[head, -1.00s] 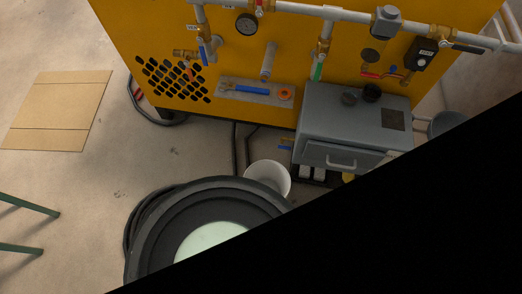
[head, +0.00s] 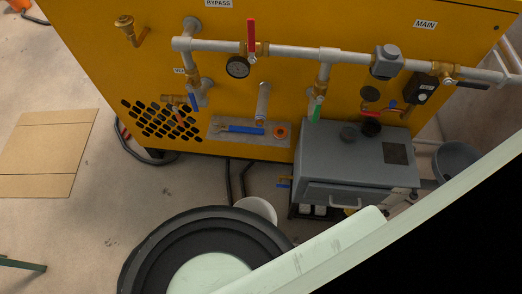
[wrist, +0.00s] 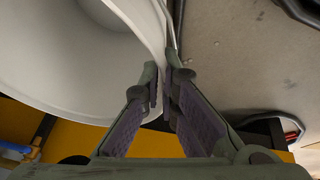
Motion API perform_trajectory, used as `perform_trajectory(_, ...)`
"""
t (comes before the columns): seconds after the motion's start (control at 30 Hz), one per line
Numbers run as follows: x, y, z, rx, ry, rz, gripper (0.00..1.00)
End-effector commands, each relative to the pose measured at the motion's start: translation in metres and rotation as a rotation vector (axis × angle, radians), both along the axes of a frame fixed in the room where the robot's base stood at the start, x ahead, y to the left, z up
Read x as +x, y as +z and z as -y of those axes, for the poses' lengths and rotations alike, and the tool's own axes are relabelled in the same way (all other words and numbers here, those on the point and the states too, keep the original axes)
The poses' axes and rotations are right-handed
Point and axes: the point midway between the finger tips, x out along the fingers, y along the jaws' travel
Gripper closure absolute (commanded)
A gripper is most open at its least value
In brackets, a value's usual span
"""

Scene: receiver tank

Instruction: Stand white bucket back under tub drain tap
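The white bucket (head: 258,209) stands on the floor in the head view, left of the grey box and just below and left of a small brass tap with a blue handle (head: 285,182). My own body covers its lower part. In the wrist view the bucket (wrist: 55,50) fills the upper left, open side visible. My gripper (wrist: 165,76) has its fingertips close together, one on each side of the bucket's wall at the rim, and looks shut on it. In the head view my gripper is hidden.
A grey box (head: 352,165) on a dark stand is right of the bucket. Behind stands a yellow machine (head: 320,20) with pipes and valves. A grey tub (head: 455,165) is at far right. Cardboard (head: 45,155) lies left; bare floor lies between. Black hoses run behind the bucket.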

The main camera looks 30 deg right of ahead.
Motion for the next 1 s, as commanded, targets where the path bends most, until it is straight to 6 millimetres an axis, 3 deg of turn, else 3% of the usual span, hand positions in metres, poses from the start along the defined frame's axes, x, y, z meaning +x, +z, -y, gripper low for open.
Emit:
perform_trajectory(0.17,0.019,0.0,0.015,-0.003,-0.021,0.004,1.0)
perform_trajectory(0.6,0.104,-0.004,0.093,0.0,-0.023,0.004,1.0)
perform_trajectory(1.0,0.133,-0.002,0.121,-0.001,-0.02,0.004,1.0)
